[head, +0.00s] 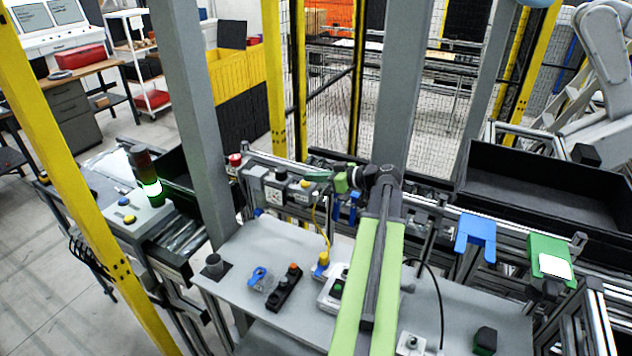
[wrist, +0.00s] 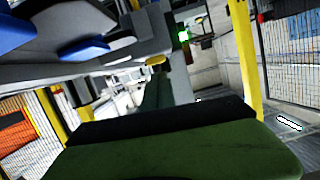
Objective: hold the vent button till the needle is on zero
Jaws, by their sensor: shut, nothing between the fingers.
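My gripper (head: 318,176) is at the rail behind the grey bench in the head view, its green fingers pointing left and shut with nothing between them. A row of small grey boxes sits on that rail. One box (head: 275,190) has a white face that looks like a dial; its needle is too small to read. The fingertips are just right of and above this box; contact cannot be told. I cannot tell which control is the vent button. In the wrist view a green finger (wrist: 170,150) fills the bottom, and no dial shows.
The grey bench (head: 235,265) carries a blue clamp (head: 259,278), a black box with an orange button (head: 285,288) and a dark cup (head: 213,266). A yellow cable hangs near the boxes. A grey post (head: 190,100) stands left; a black bin (head: 540,190) lies right.

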